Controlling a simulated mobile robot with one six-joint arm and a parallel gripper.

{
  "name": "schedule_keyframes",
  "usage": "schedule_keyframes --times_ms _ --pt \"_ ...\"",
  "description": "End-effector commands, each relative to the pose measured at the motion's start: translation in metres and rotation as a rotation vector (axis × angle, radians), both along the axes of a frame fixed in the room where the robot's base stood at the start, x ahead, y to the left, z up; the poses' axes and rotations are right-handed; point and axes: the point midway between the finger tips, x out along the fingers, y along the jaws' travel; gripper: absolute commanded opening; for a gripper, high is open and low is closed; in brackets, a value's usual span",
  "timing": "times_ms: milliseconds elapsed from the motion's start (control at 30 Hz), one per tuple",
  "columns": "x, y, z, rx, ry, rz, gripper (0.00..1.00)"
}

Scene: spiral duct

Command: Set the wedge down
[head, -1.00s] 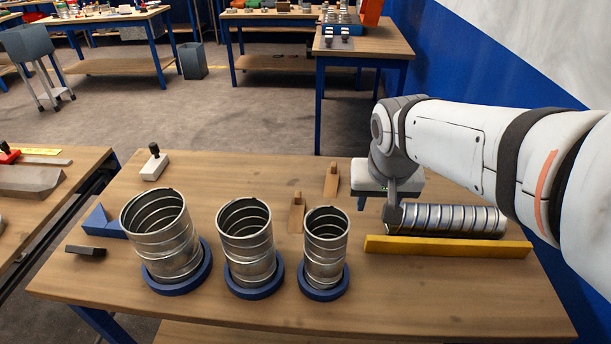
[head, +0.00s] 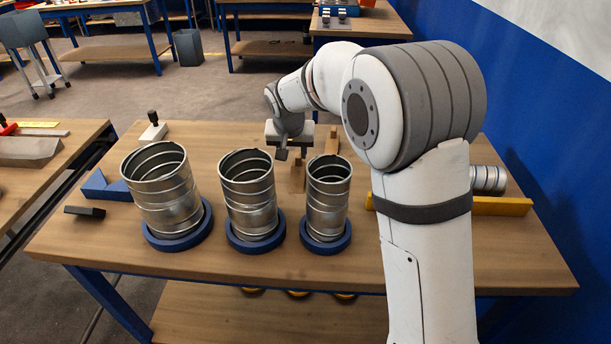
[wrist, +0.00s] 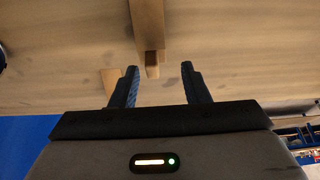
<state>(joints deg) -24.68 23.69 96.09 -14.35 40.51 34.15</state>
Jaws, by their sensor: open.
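Two small wooden wedges rest on the table. One wedge (head: 297,176) lies behind the middle and right upright ducts, and the other wedge (head: 333,140) lies farther back to its right. My gripper (head: 282,153) hangs just behind and above the nearer wedge. There, one wooden wedge (wrist: 148,28) lies on the table beyond the fingertips, in line with the gap. Another wooden piece (wrist: 110,78) is partly hidden by the left finger. I cannot tell whether the gripper touches anything.
Three spiral ducts, left (head: 162,190), middle (head: 248,190) and right (head: 328,190), stand in blue rings; the left one leans. A lying duct (head: 488,179) and yellow bar (head: 500,206) are partly hidden by my arm. A blue block (head: 105,187) lies left. The front table strip is clear.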

Motion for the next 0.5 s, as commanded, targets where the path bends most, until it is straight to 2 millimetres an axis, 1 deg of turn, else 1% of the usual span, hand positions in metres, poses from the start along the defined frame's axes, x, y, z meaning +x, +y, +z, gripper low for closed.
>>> schedule_keyframes --times_ms 167,333,500 --pt "0.010 -0.011 -0.019 -0.001 0.004 -0.017 0.42" --pt "0.022 -0.018 -0.044 -0.001 0.004 -0.024 0.42" --pt "0.028 -0.021 -0.056 -0.001 0.001 -0.027 0.42"
